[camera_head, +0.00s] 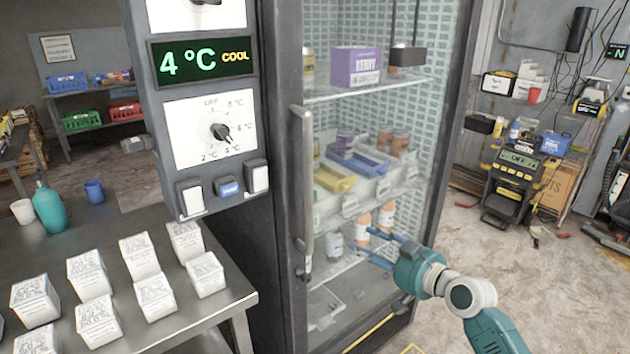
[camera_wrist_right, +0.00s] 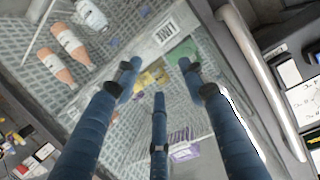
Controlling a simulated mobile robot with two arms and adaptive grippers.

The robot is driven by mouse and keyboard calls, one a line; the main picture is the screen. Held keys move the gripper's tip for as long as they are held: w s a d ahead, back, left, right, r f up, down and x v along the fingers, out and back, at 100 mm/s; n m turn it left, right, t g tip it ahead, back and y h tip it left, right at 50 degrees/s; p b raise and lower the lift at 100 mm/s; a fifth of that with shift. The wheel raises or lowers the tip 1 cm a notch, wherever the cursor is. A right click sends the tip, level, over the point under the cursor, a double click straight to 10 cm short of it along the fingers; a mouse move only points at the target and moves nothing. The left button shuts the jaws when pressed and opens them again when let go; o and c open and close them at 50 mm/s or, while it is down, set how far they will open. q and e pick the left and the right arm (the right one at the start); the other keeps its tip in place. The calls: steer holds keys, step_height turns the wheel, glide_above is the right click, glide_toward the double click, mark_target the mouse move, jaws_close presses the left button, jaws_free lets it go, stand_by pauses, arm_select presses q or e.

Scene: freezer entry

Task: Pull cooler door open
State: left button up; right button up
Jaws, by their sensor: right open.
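The cooler stands in the middle of the head view, its glass door (camera_head: 345,110) appearing shut, with stocked shelves showing through it. A long grey vertical handle (camera_head: 303,180) runs down the door's left side; the handle also shows at the right of the right wrist view (camera_wrist_right: 262,80). My right gripper (camera_head: 368,246) is open and empty in front of the lower glass, to the right of the handle and apart from it. In the right wrist view its blue fingers (camera_wrist_right: 158,80) are spread and point toward the glass. My left gripper is not in view.
A control panel (camera_head: 211,128) reading 4 °C COOL stands left of the door. A grey table (camera_head: 180,325) with several white boxes (camera_head: 138,256) is at the front left. Open floor (camera_head: 480,270) lies to the right, before a yellow-black machine (camera_head: 509,180).

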step_height(320, 180, up, 9)
steer(key=s+a+n+y, duration=0.2)
steer(key=a, duration=0.1)
steer(key=n+y, duration=0.3)
glide_toward(310, 175)
steer(key=w, duration=0.1)
steer(key=shift+g, duration=0.3)
steer(key=p+x, duration=0.1)
steer(key=x, duration=0.4)
steer(key=p+x, duration=0.2)
steer(key=x, duration=0.3)
steer(key=shift+w+d+f, duration=0.1)
steer(key=shift+w, duration=0.25)
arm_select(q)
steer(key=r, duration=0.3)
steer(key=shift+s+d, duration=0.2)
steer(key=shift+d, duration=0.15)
arm_select(e)
jaws_close()
